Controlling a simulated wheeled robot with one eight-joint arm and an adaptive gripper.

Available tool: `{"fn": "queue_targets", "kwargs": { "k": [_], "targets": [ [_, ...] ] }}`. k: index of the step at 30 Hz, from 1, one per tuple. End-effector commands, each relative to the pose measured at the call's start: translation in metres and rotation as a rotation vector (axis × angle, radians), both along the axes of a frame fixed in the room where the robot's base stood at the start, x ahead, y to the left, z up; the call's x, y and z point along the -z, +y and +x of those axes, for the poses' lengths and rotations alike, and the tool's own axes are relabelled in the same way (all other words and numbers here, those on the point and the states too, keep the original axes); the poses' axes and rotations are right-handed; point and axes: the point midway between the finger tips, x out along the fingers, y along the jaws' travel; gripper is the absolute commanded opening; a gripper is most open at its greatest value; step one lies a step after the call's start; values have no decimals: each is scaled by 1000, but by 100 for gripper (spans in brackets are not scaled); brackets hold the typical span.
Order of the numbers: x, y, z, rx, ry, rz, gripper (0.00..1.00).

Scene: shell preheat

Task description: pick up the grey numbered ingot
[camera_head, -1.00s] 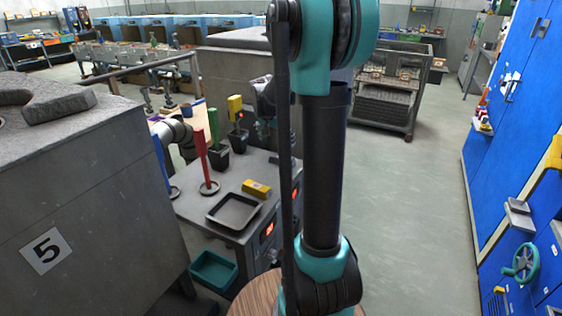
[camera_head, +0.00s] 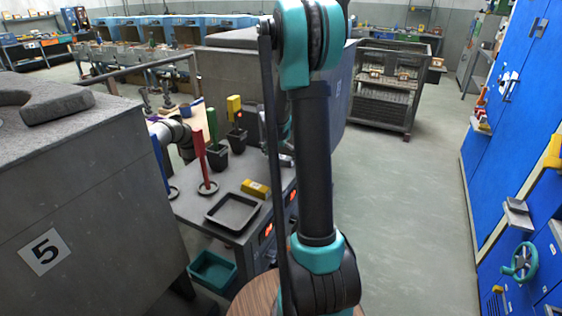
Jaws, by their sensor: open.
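I cannot make out a grey numbered ingot; it may be hidden behind my arm or too small to tell. A yellow block (camera_head: 255,188) lies on the grey bench (camera_head: 222,178), beside a dark shallow tray (camera_head: 233,228). My gripper (camera_head: 276,153) shows only in part, left of my upright arm link and above the far right part of the bench. It is open, and I see nothing held in it. What lies behind the arm is hidden.
A red-handled tool (camera_head: 201,157) stands in a ring, with dark pots (camera_head: 217,159) behind it. A large grey block marked 5 (camera_head: 110,190) stands at left, a teal bin (camera_head: 212,270) low down. Blue cabinets (camera_head: 512,130) line the right. The floor between is clear.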

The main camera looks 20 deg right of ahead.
Motion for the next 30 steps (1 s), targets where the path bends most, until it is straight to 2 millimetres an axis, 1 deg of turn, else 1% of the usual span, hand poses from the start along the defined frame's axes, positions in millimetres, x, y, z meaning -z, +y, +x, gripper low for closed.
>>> {"fn": "queue_targets", "kwargs": {
  "k": [4,5,18,26,30],
  "targets": [
    [0,0,0,0,0,0,100],
    [0,0,0,0,0,0,98],
    [0,0,0,0,0,0,43],
    [-1,0,0,0,0,0,43],
    [-7,0,-1,0,0,0,43]
  ]
}}
